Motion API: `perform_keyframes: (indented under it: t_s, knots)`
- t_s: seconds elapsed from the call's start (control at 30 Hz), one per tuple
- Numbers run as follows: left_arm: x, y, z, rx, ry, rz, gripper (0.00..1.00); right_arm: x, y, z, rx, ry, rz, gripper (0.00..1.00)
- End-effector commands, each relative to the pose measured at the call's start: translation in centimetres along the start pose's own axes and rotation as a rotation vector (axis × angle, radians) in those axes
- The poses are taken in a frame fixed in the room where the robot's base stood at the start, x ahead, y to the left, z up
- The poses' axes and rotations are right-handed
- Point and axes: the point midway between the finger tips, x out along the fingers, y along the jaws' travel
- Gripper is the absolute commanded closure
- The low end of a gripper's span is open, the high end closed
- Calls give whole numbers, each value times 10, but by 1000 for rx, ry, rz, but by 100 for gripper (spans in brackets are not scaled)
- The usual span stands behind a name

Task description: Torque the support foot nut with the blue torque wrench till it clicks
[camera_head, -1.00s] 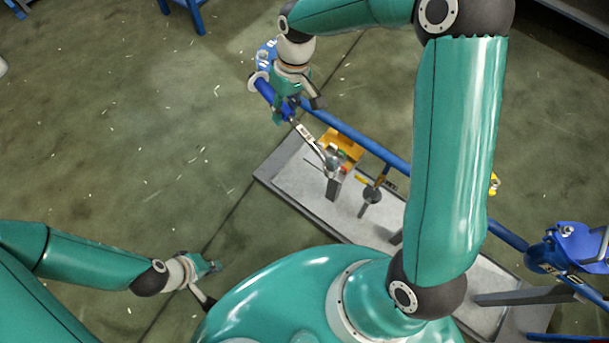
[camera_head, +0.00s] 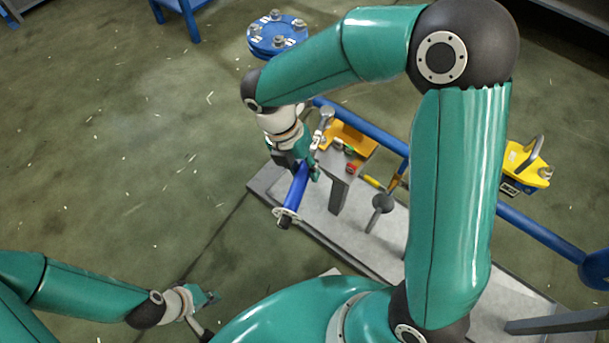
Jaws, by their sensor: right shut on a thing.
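My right gripper (camera_head: 308,170) is shut on the blue handle of the torque wrench (camera_head: 297,188). The wrench is held tilted, its silver head (camera_head: 327,112) up near the yellow tray and its handle end down toward the grey base. The head appears apart from any nut, though depth is hard to judge. I cannot make out the support foot nut; my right arm covers part of the base. My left gripper (camera_head: 211,298) hangs low at the lower left over the floor, away from the wrench; its jaw opening is too small to tell.
A grey base plate (camera_head: 385,240) carries posts and a small stand with a yellow tray (camera_head: 352,138). A blue pipe (camera_head: 375,144) runs behind it. A round blue bolted flange (camera_head: 278,38) is at the top. A yellow device (camera_head: 525,168) is at the right. The left floor is open.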

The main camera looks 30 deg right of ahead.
Motion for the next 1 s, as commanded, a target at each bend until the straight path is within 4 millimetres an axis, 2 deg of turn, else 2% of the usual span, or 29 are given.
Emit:
perform_keyframes:
  t_s: [0.57,1.0]
  knots:
    - [-5,2,0,0,0,0,100,-2,-1,-2,-21,-28,-5,100]
    - [13,-5,0,0,0,0,100,27,8,-2,-17,-25,-4,100]
